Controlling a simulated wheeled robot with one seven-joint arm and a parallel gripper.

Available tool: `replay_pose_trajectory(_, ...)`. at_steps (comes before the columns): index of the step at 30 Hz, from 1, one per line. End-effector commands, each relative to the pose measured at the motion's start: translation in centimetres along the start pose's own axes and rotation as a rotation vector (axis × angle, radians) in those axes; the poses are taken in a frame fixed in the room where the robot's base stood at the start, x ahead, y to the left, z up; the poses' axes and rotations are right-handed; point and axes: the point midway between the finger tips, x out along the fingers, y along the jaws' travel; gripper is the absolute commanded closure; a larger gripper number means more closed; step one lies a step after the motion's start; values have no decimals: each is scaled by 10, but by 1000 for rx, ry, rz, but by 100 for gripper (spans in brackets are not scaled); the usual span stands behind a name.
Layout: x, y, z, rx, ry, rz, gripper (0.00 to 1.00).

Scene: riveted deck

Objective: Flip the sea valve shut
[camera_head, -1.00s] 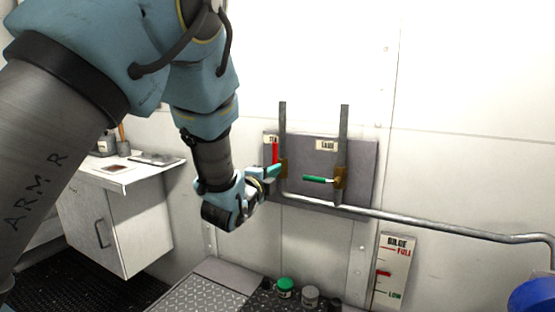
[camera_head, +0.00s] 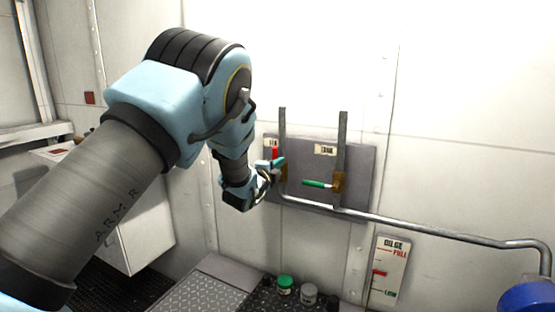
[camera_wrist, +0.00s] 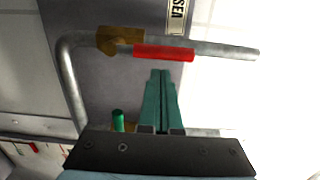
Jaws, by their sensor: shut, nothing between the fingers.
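The sea valve's red handle (camera_head: 275,153) stands upright along the left pipe under the SEA label. In the wrist view the red handle (camera_wrist: 164,53) lies parallel to its pipe, beside the brass valve body (camera_wrist: 120,40). My gripper (camera_head: 281,163) is shut and empty, its fingers partly covering the handle's lower part in the head view. In the wrist view the teal fingertips (camera_wrist: 160,72) point at the middle of the handle, close to it; I cannot tell whether they touch. The second valve's green handle (camera_head: 317,184) lies across the right pipe.
A grey panel (camera_head: 357,160) on the white wall carries both valves. A horizontal pipe (camera_head: 420,222) runs right from below them. Green-lidded (camera_head: 285,283) and grey jars stand on the dark mat below. A bilge gauge (camera_head: 388,270) and a blue object (camera_head: 527,296) are at right.

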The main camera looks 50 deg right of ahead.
Motion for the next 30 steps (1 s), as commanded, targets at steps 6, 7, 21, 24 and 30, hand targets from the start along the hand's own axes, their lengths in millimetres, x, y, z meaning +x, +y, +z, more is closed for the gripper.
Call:
replay_pose_trajectory(6,1,0,4,0,-1,0,100)
replay_pose_trajectory(7,1,1,4,0,-1,0,100)
replay_pose_trajectory(21,1,1,7,-50,0,2,100)
replay_pose_trajectory(24,1,0,8,-63,0,3,100)
replay_pose_trajectory(30,1,-1,11,-93,-2,4,100)
